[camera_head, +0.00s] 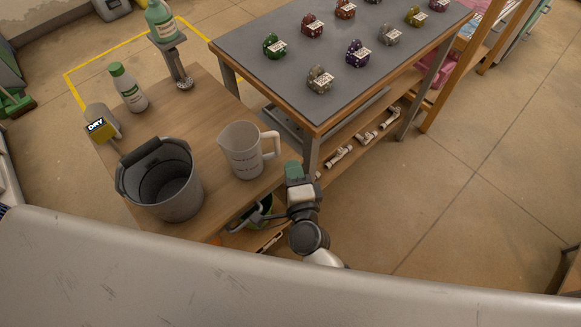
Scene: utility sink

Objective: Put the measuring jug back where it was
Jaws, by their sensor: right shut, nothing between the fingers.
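The measuring jug (241,151) is pale and translucent, with dark markings and a handle on its right side. It stands upright on the wooden table (207,100), to the right of a grey bucket. My right gripper (240,222) is below the jug in the picture, by the table's front right edge. It is shut and empty, apart from the jug. Its dark fingers point left and are partly hard to make out against the table edge. My left gripper is not in view.
The grey bucket (181,196) stands close to the jug. Behind are a green-capped bottle (127,88), a yellow "DRY" container (102,124) and a stand holding a green bottle (161,20). A grey-topped bench (290,85) with labelled coloured items stands right. A scratched grey surface fills the foreground.

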